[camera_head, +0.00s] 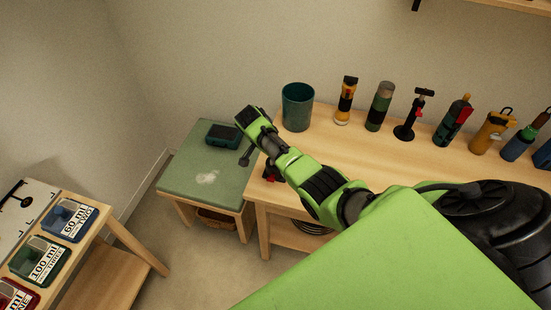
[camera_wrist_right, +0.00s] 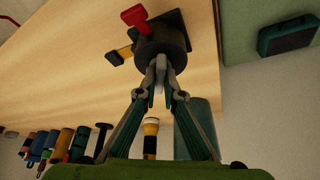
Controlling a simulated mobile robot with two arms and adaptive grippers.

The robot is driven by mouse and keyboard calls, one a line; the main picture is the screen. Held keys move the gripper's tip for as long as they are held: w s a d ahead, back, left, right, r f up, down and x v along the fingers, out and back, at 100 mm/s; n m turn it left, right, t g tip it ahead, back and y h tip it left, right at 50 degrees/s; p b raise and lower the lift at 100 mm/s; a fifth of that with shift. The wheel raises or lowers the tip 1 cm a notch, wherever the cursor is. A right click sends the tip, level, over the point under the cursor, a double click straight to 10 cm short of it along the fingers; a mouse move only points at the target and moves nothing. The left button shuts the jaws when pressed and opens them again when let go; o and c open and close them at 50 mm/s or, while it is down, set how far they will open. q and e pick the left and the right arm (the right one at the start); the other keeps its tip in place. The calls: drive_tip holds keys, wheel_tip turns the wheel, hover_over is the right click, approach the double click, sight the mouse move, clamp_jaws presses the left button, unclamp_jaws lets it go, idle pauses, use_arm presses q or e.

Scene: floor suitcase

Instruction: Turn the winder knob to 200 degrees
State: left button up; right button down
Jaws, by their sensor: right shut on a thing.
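The winder shows in the right wrist view as a dark round body (camera_wrist_right: 165,38) on the wooden table, with a red lever (camera_wrist_right: 134,15) and a yellow-orange tab (camera_wrist_right: 118,57) at its left. In the head view only a bit of red (camera_head: 271,176) shows beside my green right wrist, which hides the rest of the winder. No angle marking is readable. My left gripper is out of view.
A teal cup (camera_head: 297,107) and a row of bottles and tools stand along the back of the wooden table (camera_head: 420,160). A green-topped low table (camera_head: 190,180) with a dark box (camera_head: 222,134) is at left. Labelled bins (camera_head: 65,220) stand further left.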

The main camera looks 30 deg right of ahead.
drive_tip(key=m+g+b, duration=0.1)
drive_tip(key=m+b, duration=0.3)
drive_tip(key=b, duration=0.1)
drive_tip(key=m+g+b, duration=0.1)
drive_tip(key=m+b, duration=0.1)
drive_tip(key=b, duration=0.1)
drive_tip(key=shift+w+f+g, duration=0.3)
drive_tip(key=m+g+b, duration=0.1)
drive_tip(key=m+b, duration=0.2)
drive_tip(key=b, duration=0.2)
drive_tip(key=m+y+b, duration=0.1)
drive_tip(key=m+b, duration=0.2)
drive_tip(key=b, duration=0.3)
drive_tip(key=shift+d+g+b, duration=0.2)
drive_tip(key=shift+g+b, duration=0.1)
drive_tip(key=shift+g, duration=0.1)
drive_tip(key=shift+r+m+y+b, duration=0.3)
drive_tip(key=shift+m+b, duration=0.3)
drive_tip(key=shift+b, duration=0.2)
drive_tip(key=c, duration=2.2)
unclamp_jaws()
drive_tip(key=shift+o, duration=0.2)
drive_tip(key=shift+r, duration=0.15)
